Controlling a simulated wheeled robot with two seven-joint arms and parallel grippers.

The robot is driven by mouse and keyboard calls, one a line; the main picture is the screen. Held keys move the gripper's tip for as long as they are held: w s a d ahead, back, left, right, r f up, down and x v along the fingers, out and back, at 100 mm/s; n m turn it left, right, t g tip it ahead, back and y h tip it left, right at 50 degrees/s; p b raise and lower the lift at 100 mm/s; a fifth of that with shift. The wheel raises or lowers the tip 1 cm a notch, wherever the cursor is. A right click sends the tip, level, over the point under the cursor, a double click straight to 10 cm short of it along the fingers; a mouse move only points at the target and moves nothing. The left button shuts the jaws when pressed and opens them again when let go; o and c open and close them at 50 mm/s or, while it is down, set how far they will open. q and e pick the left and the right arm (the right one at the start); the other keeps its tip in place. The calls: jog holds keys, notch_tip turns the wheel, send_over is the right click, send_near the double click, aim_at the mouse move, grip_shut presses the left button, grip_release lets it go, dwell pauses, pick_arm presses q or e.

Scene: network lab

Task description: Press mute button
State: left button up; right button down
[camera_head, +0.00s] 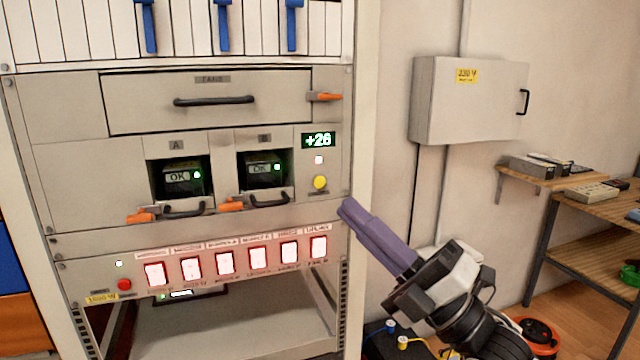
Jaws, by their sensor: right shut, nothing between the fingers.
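A round red button (124,285) sits at the lower left of the panel below. My right gripper (350,211) comes in from the lower right. Its purple fingers are shut and empty, with the tips just right of and below the yellow button, in front of the rack's right post. My left gripper is out of view.
The rack holds two modules marked A (181,178) and B (264,170), a drawer (215,88) and a row of lit red-white switches (257,258). A grey wall box (465,100) and a wooden bench (590,215) are at the right.

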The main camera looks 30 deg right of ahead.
jog(key=w+d, duration=0.2)
jog(key=w, duration=0.6)
jog(key=shift+w+b, duration=0.25)
jog(key=shift+b, duration=0.1)
jog(key=shift+w, duration=0.15)
dwell(1.7)
jog(key=shift+w+d, duration=0.1)
jog(key=shift+w, duration=0.2)
jog(key=shift+w+d, duration=0.1)
jog(key=shift+w, duration=0.25)
dwell(0.5)
jog(key=shift+s, duration=0.8)
jog(key=shift+a, duration=0.2)
jog(key=s, duration=0.2)
jog(key=s+a, duration=0.1)
jog(key=s, duration=0.2)
jog(key=shift+p, duration=0.4)
